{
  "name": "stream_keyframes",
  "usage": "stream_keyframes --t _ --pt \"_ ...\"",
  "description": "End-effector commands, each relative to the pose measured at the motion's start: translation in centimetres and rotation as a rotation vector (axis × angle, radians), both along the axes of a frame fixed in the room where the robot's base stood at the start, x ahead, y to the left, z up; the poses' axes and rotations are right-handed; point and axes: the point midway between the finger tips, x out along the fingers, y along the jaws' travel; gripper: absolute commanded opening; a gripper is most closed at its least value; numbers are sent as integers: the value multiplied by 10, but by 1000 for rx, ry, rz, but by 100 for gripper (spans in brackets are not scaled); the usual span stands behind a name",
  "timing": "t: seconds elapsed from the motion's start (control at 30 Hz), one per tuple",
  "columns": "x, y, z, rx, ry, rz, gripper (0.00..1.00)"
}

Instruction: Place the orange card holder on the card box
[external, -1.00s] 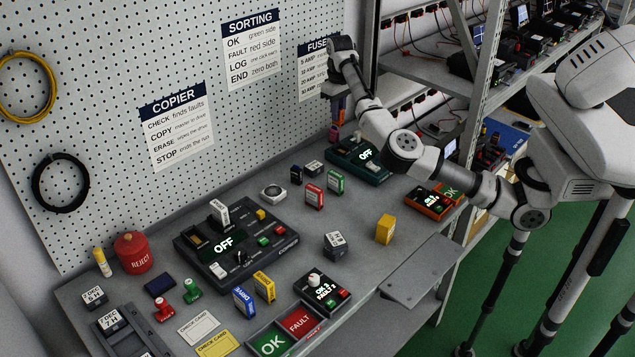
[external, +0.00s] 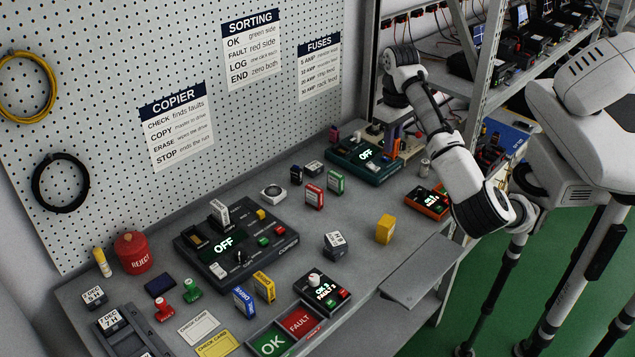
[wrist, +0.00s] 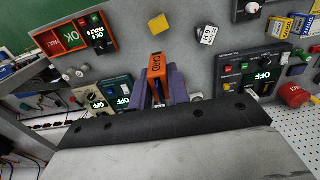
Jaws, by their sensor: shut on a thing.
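The orange card holder (wrist: 157,68), with dark lettering on it, is between the purple fingers of my gripper (wrist: 160,82) in the wrist view. My gripper is shut on it. In the external view my gripper (external: 394,143) hangs at the back right of the bench, near the teal unit, and only a sliver of orange shows there. I cannot tell for sure which thing is the card box. An orange-framed box with lit panels (external: 428,203) sits at the bench's right end, apart from my gripper. It also shows in the wrist view (wrist: 88,52).
The teal unit reading OFF (external: 364,163) stands at the back. Small silver cylinders (wrist: 81,73) stand near the orange-framed box. Bench around the yellow block is bare.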

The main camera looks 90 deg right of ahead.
Motion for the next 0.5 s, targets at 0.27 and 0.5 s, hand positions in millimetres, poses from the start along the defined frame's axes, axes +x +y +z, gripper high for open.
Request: stream_keyframes --t 0.27,0.5 --pt "-11 10 -31 -3 3 0 0" --pt "-11 9 -95 -4 5 -1 0"
